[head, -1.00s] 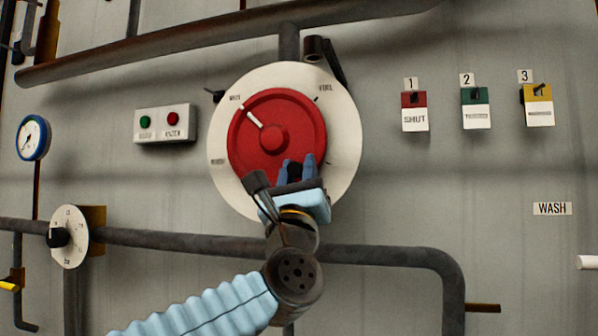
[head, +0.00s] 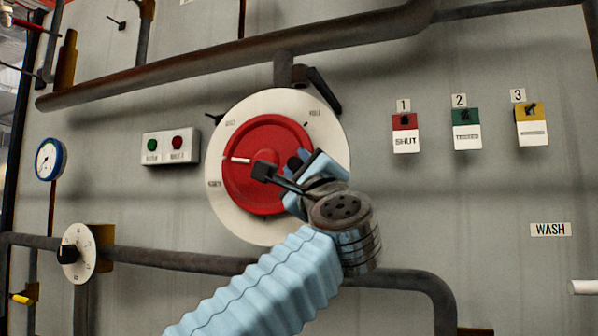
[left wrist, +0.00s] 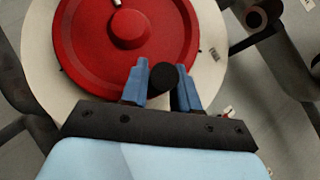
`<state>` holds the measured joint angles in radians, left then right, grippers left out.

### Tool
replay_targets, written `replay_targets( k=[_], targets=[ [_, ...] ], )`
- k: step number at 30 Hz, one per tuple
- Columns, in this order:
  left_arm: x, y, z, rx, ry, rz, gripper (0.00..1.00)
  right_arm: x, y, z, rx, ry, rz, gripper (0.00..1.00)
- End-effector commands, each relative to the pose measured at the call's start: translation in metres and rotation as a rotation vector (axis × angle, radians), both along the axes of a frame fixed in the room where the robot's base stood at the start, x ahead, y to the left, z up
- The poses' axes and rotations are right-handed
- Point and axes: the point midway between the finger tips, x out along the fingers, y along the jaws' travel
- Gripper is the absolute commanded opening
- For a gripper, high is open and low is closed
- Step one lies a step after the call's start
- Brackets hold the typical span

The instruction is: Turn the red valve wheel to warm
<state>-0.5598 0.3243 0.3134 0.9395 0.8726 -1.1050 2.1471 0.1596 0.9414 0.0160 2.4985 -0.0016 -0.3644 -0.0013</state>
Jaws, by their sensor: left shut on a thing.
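The red valve wheel (head: 265,135) sits on a round cream dial plate (head: 318,130) on the wall. Its white pointer line (head: 237,160) points left, a little above the lower-left label (head: 215,183), whose lettering is too blurred to read surely. Another blurred label is at the upper left of the plate. My left gripper (head: 305,165) is at the wheel's lower right and partly covers it. In the left wrist view, its blue fingers (left wrist: 163,82) are shut on a round black knob (left wrist: 166,76) at the wheel's rim. My right gripper is out of view.
A thick pipe (head: 230,60) runs above the wheel and another (head: 180,260) below it. A two-button box (head: 171,147) is at left, with a gauge (head: 50,159) and small dial (head: 76,252). Red (head: 405,133), green (head: 466,128) and yellow (head: 531,125) tagged switches hang at right.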

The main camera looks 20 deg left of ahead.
Motion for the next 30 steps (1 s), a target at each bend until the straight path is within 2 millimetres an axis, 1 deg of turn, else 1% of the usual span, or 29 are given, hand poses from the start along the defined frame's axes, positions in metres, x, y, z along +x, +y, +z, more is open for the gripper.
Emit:
replay_targets(
  k=[1, 6, 11, 18, 30],
  targets=[
    [0.0, -0.001, 0.011, -0.041, -0.001, -0.001, 0.0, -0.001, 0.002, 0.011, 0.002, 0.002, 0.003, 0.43],
    [0.0, -0.002, 0.022, -0.177, 0.004, 0.0, 0.0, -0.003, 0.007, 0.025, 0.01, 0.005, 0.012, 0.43],
    [0.0, -0.001, 0.029, -0.281, 0.008, 0.0, 0.0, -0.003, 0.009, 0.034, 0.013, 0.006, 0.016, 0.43],
    [-0.001, 0.002, 0.036, -0.281, 0.007, 0.003, 0.0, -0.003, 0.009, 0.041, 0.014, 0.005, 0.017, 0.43],
    [-0.001, 0.002, 0.038, -0.279, 0.006, 0.003, 0.0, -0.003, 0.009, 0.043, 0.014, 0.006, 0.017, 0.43]
  ],
)
